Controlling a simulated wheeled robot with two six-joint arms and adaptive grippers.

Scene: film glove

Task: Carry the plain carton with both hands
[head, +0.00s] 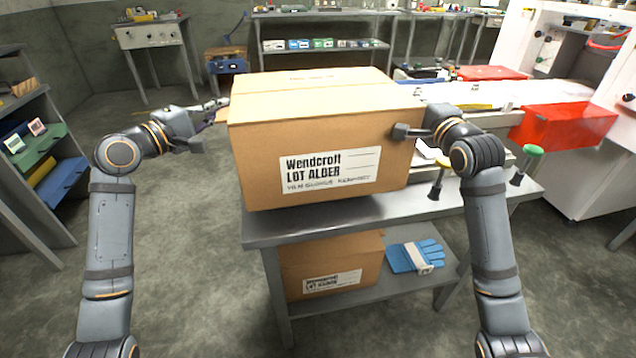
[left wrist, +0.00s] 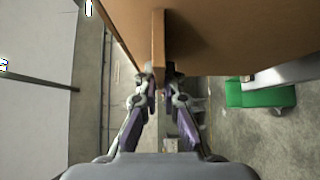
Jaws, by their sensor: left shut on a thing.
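A large brown carton (head: 255,140) with a white label reading "Wendcroft LOT ALDER" is at the grey bench top (head: 440,199); I cannot tell whether it rests there or is slightly raised. My left gripper (head: 218,108) is at its left side, shut on a thin cardboard tab (left wrist: 158,40), with the carton's underside or wall (left wrist: 235,35) above it in the left wrist view. My right gripper (head: 408,131) is at the carton's right front edge; its grip is partly hidden. A similar labelled carton (head: 350,252) sits on the lower shelf.
A blue glove (head: 415,256) lies beside the lower carton. A red bin (head: 562,126) and a white machine (head: 590,165) stand right of the bench. A shelf rack (head: 40,175) is at the far left. Grey floor is clear left of the bench.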

